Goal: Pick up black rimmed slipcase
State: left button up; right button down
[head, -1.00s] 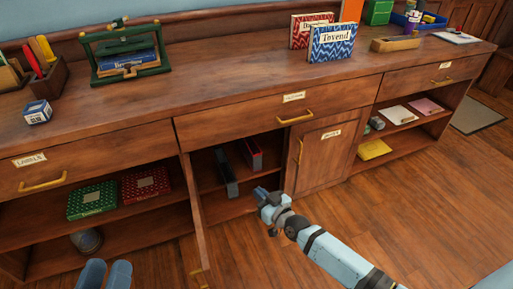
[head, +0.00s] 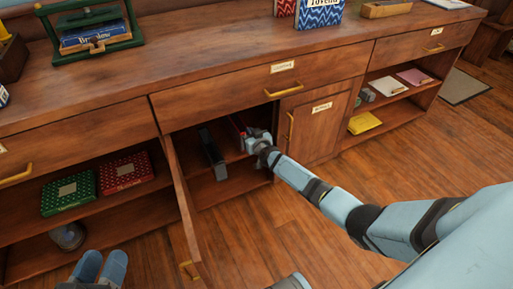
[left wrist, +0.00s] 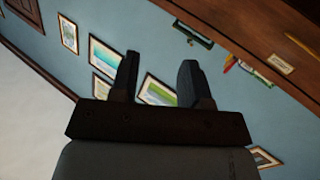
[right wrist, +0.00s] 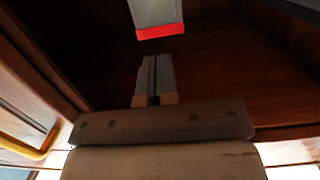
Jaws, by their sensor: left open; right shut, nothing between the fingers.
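The black rimmed slipcase (head: 212,150) stands upright inside the open cabinet compartment, left of a red rimmed slipcase (head: 237,124). My right gripper (head: 250,141) is at the compartment opening, close in front of the red rimmed slipcase and to the right of the black rimmed one. In the right wrist view my right gripper (right wrist: 154,62) is shut and empty, with the grey case and its red rim (right wrist: 160,32) just beyond the fingertips. A dark shape at the upper right there is too cut off to name. My left gripper (left wrist: 160,75) is open and empty, away from the cabinet.
The open cabinet door (head: 182,205) swings out left of the compartment. A closed door (head: 314,122) bounds its right side. A green patterned box (head: 68,193) and a red one (head: 125,171) lie on the left shelf. The wood floor in front is clear.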

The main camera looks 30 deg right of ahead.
pick_arm(q)
jog(key=shift+w+a+f+m+b, duration=0.2)
jog(key=shift+w+f+m+b, duration=0.3)
jog(key=shift+b, duration=0.3)
pick_arm(e)
jog(key=shift+w+f, duration=0.75)
jog(key=shift+f, duration=0.05)
pick_arm(q)
jog(key=shift+r, duration=0.1)
jog(key=p, duration=0.1)
jog(key=r+n+p, duration=0.1)
jog(key=shift+s+d+r+p, duration=0.1)
jog(key=shift+s+d+p, duration=0.1)
jog(key=shift+s+p, duration=0.2)
pick_arm(e)
jog(key=s, duration=0.3)
jog(key=shift+s+a, duration=0.1)
jog(key=shift+s, duration=0.3)
pick_arm(q)
jog(key=shift+r, duration=0.1)
